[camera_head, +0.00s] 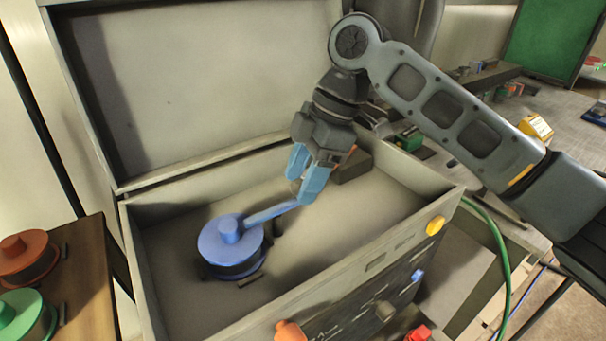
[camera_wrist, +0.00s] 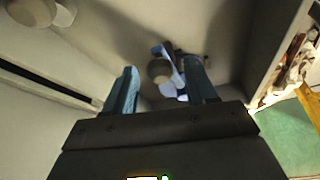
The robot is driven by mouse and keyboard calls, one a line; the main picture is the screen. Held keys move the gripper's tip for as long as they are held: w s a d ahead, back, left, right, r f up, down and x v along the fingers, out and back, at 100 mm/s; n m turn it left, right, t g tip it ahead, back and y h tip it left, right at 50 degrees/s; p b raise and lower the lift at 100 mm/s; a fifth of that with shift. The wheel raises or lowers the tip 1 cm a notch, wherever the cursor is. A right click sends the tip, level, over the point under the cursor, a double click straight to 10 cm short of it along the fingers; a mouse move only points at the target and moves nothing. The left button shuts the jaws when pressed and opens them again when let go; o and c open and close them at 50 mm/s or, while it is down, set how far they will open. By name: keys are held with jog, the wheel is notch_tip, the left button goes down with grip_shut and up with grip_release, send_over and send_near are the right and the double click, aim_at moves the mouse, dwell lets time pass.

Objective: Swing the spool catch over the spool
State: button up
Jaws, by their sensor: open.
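The blue spool (camera_head: 222,243) sits on the floor of an open grey case, with a raised round hub on top. A blue bar, which looks like the spool catch (camera_head: 270,213), runs from the hub side of the spool toward my gripper. I cannot tell how far it lies over the spool. My gripper (camera_head: 301,187) is open, its blue fingers pointing down at the bar's outer end. In the wrist view, a round grey knob (camera_wrist: 160,72) and a light blue piece (camera_wrist: 166,89) appear between the fingers; whether they touch is unclear.
The case's front wall (camera_head: 330,270) and raised lid (camera_head: 190,80) border the work space. A dark brown block (camera_head: 352,166) lies behind my gripper. A red spool (camera_head: 25,258) and a green spool (camera_head: 22,315) stand on a wooden table at left.

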jog(key=v, duration=0.7)
jog(key=shift+r+b, duration=0.3)
jog(key=shift+r, duration=0.05)
jog(key=shift+d, duration=0.15)
